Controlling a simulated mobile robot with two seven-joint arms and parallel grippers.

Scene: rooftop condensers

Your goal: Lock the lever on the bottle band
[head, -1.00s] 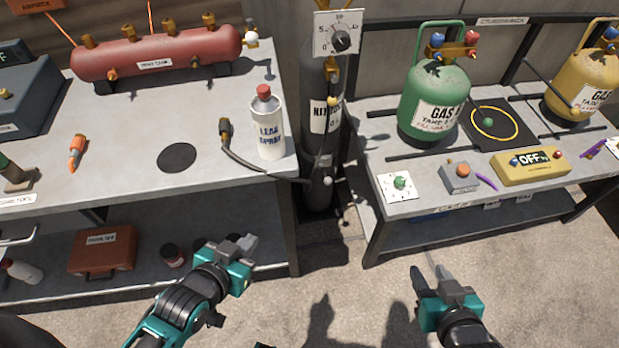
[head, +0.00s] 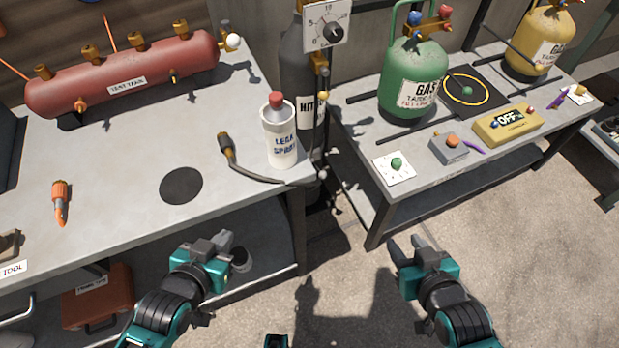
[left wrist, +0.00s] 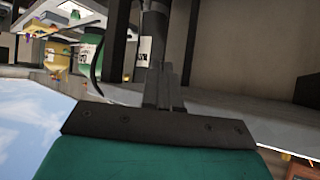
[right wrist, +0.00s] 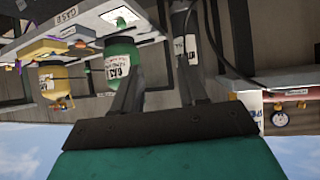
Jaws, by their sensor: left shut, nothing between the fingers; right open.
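The dark nitrogen bottle (head: 297,62) stands upright in the gap between the two benches in the head view. A gauge plate is in front of its top. A small pale knob (head: 323,174) shows low at the bottle, by the left bench's corner. I cannot make out the band or the lever's position; the lower bottle is largely hidden by the bench and spray bottle. My left gripper (head: 217,243) is shut and empty, in front of the left bench. My right gripper (head: 405,248) is open and empty, in front of the right bench. Both are apart from the bottle.
The leak spray bottle (head: 280,140) and a black hose (head: 250,176) are at the left bench's right end. A red test tank (head: 125,75) lies behind. The right bench bears a green gas bottle (head: 412,85) and switch boxes. The floor (head: 340,290) between my grippers is clear.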

